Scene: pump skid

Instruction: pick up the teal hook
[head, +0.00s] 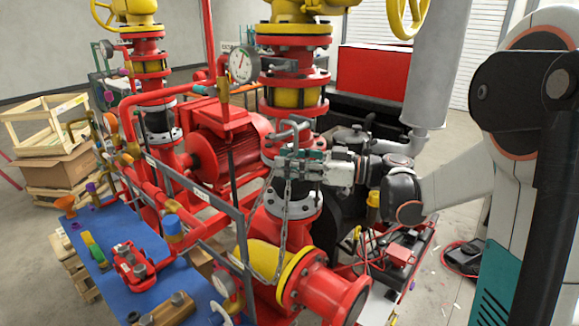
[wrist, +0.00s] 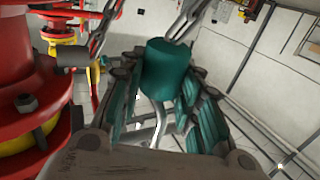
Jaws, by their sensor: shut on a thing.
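The teal hook shows in the wrist view as a teal cylindrical body (wrist: 167,68) between the two fingers, with a bare metal part below it. A chain runs up from its top. My gripper (wrist: 160,85), with teal-padded fingers, is shut on the teal body. In the head view my gripper (head: 300,163) is beside the red and grey pipe flanges at the middle of the skid. The hook is hard to tell from the teal finger pads there.
A chain (head: 281,235) hangs in a loop below my gripper, close to a grey rail (head: 190,190). Red flanges (wrist: 40,110) stand close at the left in the wrist view. A pressure gauge (head: 243,65) stands above. A blue bench (head: 105,240) with parts lies front left.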

